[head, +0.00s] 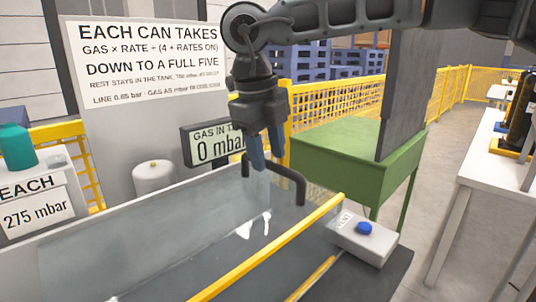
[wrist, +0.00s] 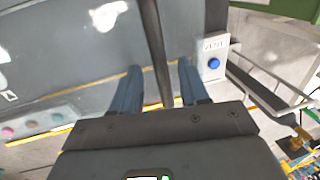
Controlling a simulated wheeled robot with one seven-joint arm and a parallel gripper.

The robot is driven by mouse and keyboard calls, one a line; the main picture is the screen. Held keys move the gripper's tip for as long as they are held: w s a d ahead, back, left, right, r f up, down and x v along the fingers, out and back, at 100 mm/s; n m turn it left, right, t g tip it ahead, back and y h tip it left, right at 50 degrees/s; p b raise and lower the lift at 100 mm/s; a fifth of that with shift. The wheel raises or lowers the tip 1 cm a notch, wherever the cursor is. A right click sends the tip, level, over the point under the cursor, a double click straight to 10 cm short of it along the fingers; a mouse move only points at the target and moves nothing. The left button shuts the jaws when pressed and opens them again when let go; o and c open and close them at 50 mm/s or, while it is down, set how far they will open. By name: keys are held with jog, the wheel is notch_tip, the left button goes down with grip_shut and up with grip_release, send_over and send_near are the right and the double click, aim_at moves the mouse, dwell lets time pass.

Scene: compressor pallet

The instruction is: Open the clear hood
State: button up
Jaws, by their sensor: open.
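The clear hood (head: 150,235) is a see-through panel with a yellow front edge (head: 270,248); it lies down over the dark bench. A dark bar handle (head: 292,182) stands up from it. In the wrist view the dark handle bar (wrist: 155,45) runs between the two open fingers (wrist: 157,88), and the hood (wrist: 60,60) fills the upper left. I cannot tell whether either finger touches the bar.
A grey box with a blue button, marked VENT (head: 363,236), sits right of the hood. A gauge sign reading 0 mbar (head: 216,146) and a white cylinder (head: 154,177) stand behind. A green table (head: 345,155) with a dark upright panel is behind right; a white table (head: 480,150) is farther right.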

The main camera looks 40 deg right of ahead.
notch_tip(320, 180, up, 7)
jog(key=a, duration=0.1)
jog(key=shift+a+f, duration=0.15)
jog(key=shift+f, duration=0.05)
jog(key=shift+s, duration=0.15)
dwell(0.4)
